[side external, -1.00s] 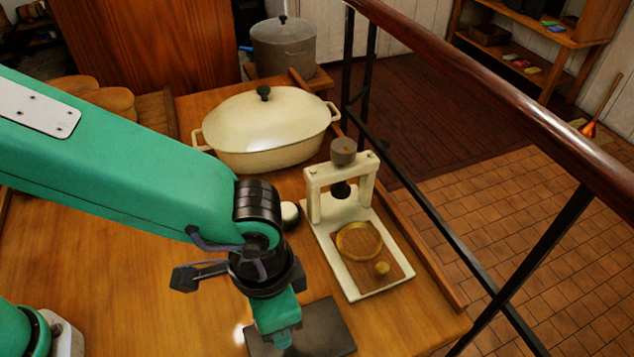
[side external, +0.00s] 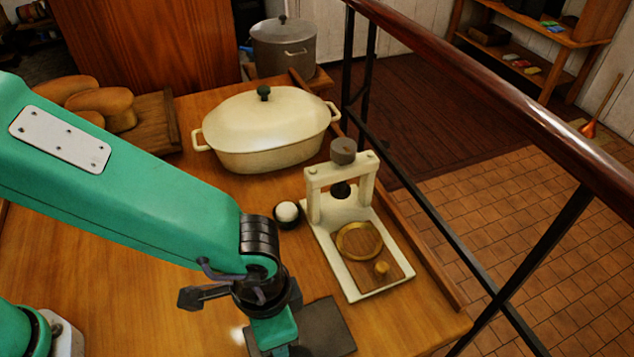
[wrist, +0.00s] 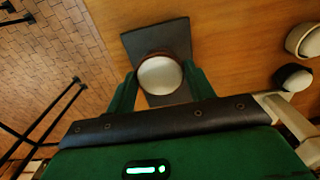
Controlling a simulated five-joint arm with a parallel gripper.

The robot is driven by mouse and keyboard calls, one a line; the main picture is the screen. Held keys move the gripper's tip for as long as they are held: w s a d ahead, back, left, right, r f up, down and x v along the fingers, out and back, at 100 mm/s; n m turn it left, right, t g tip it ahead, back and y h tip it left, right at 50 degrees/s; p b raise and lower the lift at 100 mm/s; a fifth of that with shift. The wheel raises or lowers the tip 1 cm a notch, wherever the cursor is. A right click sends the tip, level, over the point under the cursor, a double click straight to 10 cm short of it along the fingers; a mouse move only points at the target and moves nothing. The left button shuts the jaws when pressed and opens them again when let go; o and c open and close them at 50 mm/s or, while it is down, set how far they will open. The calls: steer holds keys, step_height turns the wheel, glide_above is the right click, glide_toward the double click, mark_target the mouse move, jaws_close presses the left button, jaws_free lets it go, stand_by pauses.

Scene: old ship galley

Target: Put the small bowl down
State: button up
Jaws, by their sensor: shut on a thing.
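My gripper (wrist: 161,82) is shut on the small bowl (wrist: 160,75), which shows between the two green fingers in the wrist view. The bowl has a pale round middle and a brown rim. It appears over a dark square mat (wrist: 148,38), but I cannot tell whether it touches the mat. In the side view my gripper is low at the bottom edge, beside and partly over the dark mat (side external: 328,325). The bowl and fingertips are hidden or out of frame there.
A dark bowl with white contents (side external: 288,214) stands beside a cream press (side external: 342,208). A cream lidded pot (side external: 265,130) is behind. Loaves (side external: 105,104) sit at the back left. A wooden edge and railing (side external: 480,262) bound the right. Open table lies left of the mat.

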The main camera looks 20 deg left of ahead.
steer(key=shift+f, duration=1.8)
steer(key=shift+f, duration=0.1)
steer(key=o, duration=1.1)
step_height(320, 180, up, 12)
steer(key=shift+r, duration=0.15)
